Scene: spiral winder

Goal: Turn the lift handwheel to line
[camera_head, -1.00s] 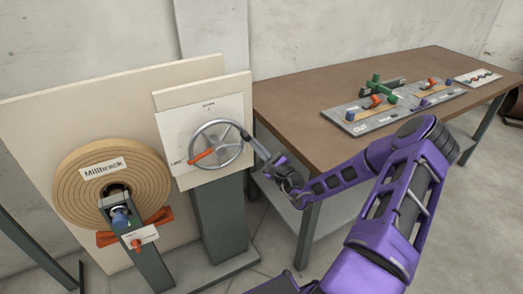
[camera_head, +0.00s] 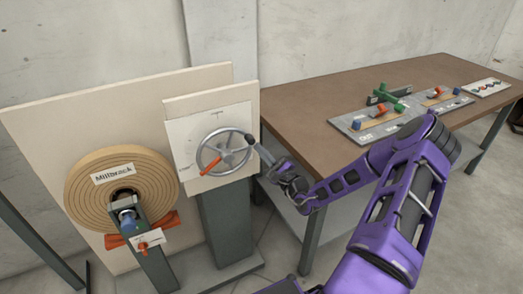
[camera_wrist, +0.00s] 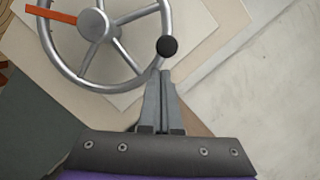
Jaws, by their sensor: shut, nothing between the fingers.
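The lift handwheel (camera_head: 203,165) is a grey spoked wheel on a white plate (camera_head: 180,140) with small printed marks. An orange pointer (camera_head: 212,168) runs from near its hub to the lower left. In the wrist view the wheel (camera_wrist: 62,65) fills the upper left, with the orange pointer (camera_wrist: 50,14) and a black knob (camera_wrist: 167,46) at its rim. My gripper (camera_wrist: 164,74) is shut and empty, its fingertips just below the knob in that view. I cannot tell whether they touch it. In the head view my gripper (camera_head: 256,146) is at the wheel's right edge.
A brown table (camera_head: 300,105) at right holds a grey board (camera_head: 350,128) with coloured parts. Bare floor (camera_head: 470,210) lies at lower right.

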